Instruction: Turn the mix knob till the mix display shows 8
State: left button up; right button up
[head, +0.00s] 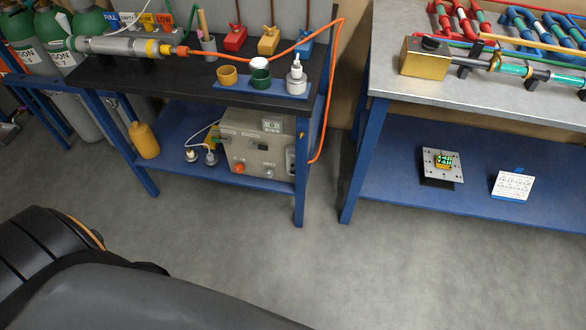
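I cannot read a label that marks the mix knob or the mix display. A beige control box (245,142) stands on the lower shelf of the left bench. Its front carries small labels too small to read, an orange-red part (239,168) low on the left, and a small pale display (272,125) near the top, its figure perhaps 0. A small grey panel with green lit digits (444,160) lies on the right bench's lower shelf; its digits are not clear. Neither gripper is in view.
The left bench's black top (200,72) holds cups, a white-capped bottle and coloured valves. An orange hose (325,110) hangs at its right end. A yellow bottle (145,140) stands left of the box. Gas cylinders stand far left. The grey floor (260,240) in front is clear.

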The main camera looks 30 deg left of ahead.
aim_at(239, 167)
jog(key=u, duration=1.3)
